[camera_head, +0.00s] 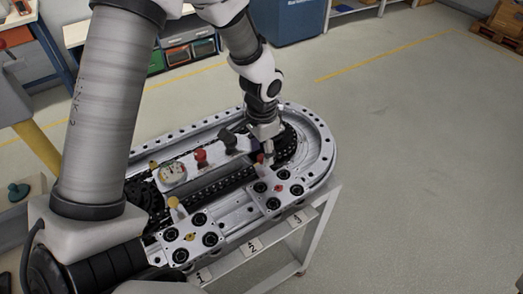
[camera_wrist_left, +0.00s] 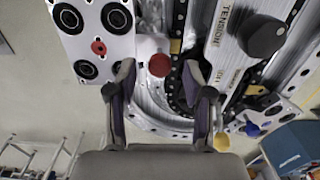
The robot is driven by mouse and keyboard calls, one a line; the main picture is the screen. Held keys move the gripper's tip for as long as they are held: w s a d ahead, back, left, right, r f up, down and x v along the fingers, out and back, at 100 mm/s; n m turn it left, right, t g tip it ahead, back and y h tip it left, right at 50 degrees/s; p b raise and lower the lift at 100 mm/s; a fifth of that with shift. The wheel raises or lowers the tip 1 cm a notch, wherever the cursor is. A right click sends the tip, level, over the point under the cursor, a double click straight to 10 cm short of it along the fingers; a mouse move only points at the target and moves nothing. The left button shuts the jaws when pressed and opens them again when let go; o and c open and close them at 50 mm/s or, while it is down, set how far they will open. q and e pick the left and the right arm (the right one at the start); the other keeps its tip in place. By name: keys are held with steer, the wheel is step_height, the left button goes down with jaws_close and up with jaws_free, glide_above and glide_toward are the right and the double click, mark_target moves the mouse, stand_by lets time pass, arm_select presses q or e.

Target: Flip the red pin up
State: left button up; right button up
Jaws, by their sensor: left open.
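The red pin (camera_head: 261,157) shows as a small red cap at the right part of the ring track, just below my left gripper (camera_head: 267,146) in the head view. In the left wrist view the round red cap of the pin (camera_wrist_left: 160,65) lies between the two fingertips of my left gripper (camera_wrist_left: 159,78), with a gap on each side. The fingers are open and hold nothing. How the pin's shaft stands is hidden under its cap. My right gripper is not in view.
The oval metal track (camera_head: 323,150) stands on a white stand. A red knob (camera_head: 201,156), a dial gauge (camera_head: 172,172) and a black knob (camera_wrist_left: 264,39) beside the word TENSION sit on it. A bolted plate (camera_head: 280,189) is close to the gripper.

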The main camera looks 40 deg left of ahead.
mark_target(261, 156)
arm_select(q)
step_height(261, 156, up, 12)
steer(key=shift+f, duration=0.15)
stand_by(0.4)
